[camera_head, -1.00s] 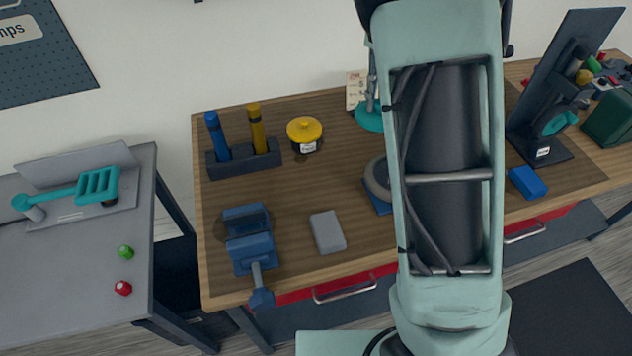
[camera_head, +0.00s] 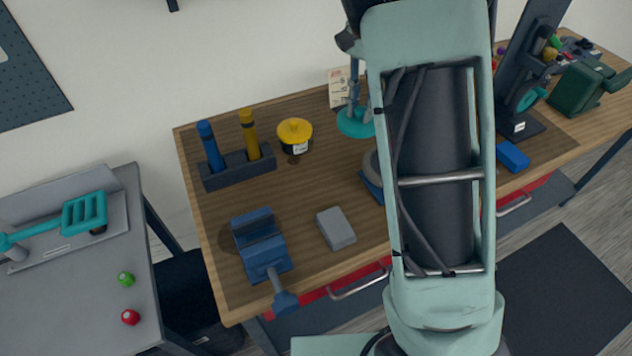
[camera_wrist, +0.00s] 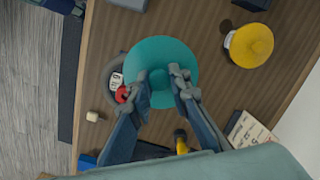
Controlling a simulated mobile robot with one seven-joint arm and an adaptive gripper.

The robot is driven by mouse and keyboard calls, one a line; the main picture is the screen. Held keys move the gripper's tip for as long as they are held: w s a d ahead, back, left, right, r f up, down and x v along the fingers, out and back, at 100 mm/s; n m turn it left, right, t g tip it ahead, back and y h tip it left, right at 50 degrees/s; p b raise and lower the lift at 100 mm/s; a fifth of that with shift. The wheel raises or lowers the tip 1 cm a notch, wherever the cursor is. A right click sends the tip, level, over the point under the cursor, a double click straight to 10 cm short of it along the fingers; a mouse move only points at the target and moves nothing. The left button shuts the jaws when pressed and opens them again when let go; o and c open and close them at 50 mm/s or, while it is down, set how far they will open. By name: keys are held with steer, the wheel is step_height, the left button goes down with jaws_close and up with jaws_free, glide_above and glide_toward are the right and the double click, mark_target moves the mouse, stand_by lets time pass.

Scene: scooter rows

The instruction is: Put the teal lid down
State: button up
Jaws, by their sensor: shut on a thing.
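The teal lid (camera_head: 355,124) is a round disc with a knob, in the head view near the back of the wooden workbench; it also shows in the wrist view (camera_wrist: 178,50). My gripper (camera_wrist: 161,79) is shut on its knob, with one finger on each side; in the head view its fingers (camera_head: 353,95) rise above the lid. The lid looks level. Its gap to the bench cannot be judged. In the wrist view a grey round thing (camera_wrist: 108,73) with a white label and something red lies partly hidden below the lid. My arm hides much of the bench.
A dark pot with a yellow lid (camera_head: 294,132) stands left of the teal lid, and a printed card (camera_head: 338,87) behind it. A holder (camera_head: 238,172) with two markers, a blue vise (camera_head: 259,243) and a grey block (camera_head: 335,229) are also there. Bare wood lies between them.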

mark_target(349, 119)
steer(key=f+m, duration=0.1)
steer(key=m, duration=0.1)
steer(key=a+f+m+b, duration=0.1)
steer(key=m, duration=0.1)
steer(key=a+f+m, duration=0.1)
steer(key=m, duration=0.1)
steer(key=shift+a+f+t, duration=0.15)
steer(key=shift+f+t, duration=0.1)
steer(key=shift+t, duration=0.05)
steer(key=m, duration=0.1)
steer(key=a+f+m+b, duration=0.1)
steer(key=m, duration=0.1)
steer(key=a+f+m, duration=0.1)
steer(key=m, duration=0.1)
steer(key=shift+f+t+y+b, duration=0.2)
steer(key=shift+t+y+b, duration=0.1)
steer(key=a+f+m, duration=0.1)
steer(key=f+m, duration=0.2)
steer(key=f, duration=0.1)
steer(key=a+f+m+b, duration=0.1)
steer(key=a+f+m, duration=0.1)
steer(key=f+m, duration=0.2)
steer(key=a+f+m+t+b, duration=0.1)
steer(key=a+f+m, duration=0.1)
steer(key=f+m, duration=0.2)
step_height(349, 119, down, 2)
steer(key=shift+s+f, duration=0.15)
steer(key=shift+f, duration=0.1)
steer(key=shift+b, duration=0.3)
